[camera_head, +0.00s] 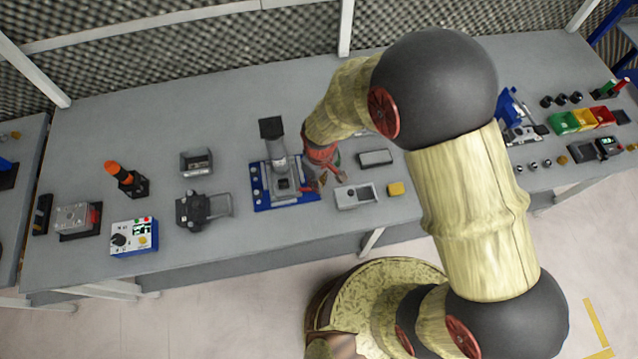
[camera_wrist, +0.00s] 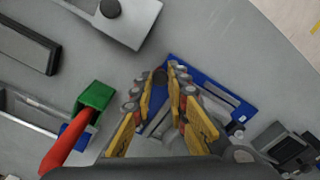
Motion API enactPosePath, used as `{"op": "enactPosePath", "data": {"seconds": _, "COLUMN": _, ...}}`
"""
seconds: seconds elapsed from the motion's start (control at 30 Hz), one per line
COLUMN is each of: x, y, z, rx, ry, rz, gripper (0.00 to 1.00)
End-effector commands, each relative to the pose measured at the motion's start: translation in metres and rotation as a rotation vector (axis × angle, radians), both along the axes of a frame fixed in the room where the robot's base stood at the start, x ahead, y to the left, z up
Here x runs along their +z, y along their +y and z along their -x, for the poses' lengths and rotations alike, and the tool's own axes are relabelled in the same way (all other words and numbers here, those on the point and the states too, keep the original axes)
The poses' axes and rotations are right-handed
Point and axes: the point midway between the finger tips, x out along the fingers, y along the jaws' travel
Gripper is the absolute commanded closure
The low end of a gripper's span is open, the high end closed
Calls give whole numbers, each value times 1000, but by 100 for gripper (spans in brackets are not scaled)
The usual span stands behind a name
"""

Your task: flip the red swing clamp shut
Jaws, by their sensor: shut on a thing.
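A red handle (camera_wrist: 62,145) with a green block (camera_wrist: 95,97) at its end shows at the lower left of the wrist view; it is the only clearly red lever there, but I cannot tell that it is the swing clamp. In the head view my arm hides that spot. My gripper (camera_wrist: 169,73) is left of the blue-based fixture's middle, with its fingertips close together around a small dark part whose shape I cannot make out. The blue-based fixture (camera_head: 262,197) has a grey upright column. In the head view my gripper (camera_head: 322,183) is low at its right side.
A black clamp-like device (camera_head: 192,210) stands left of the blue fixture. Coloured buttons (camera_head: 582,120) are at the far right. The bench front edge is close.

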Motion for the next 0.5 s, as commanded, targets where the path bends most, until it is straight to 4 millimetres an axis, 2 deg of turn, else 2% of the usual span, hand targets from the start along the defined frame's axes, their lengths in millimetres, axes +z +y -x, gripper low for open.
{"op": "enactPosePath", "data": {"seconds": 0.2, "x": 1, "y": 2, "z": -7, "rx": 122, "ry": -5, "rz": -2, "gripper": 100}}
{"op": "enactPosePath", "data": {"seconds": 0.5, "x": 2, "y": 3, "z": -10, "rx": 201, "ry": -5, "rz": -2, "gripper": 100}}
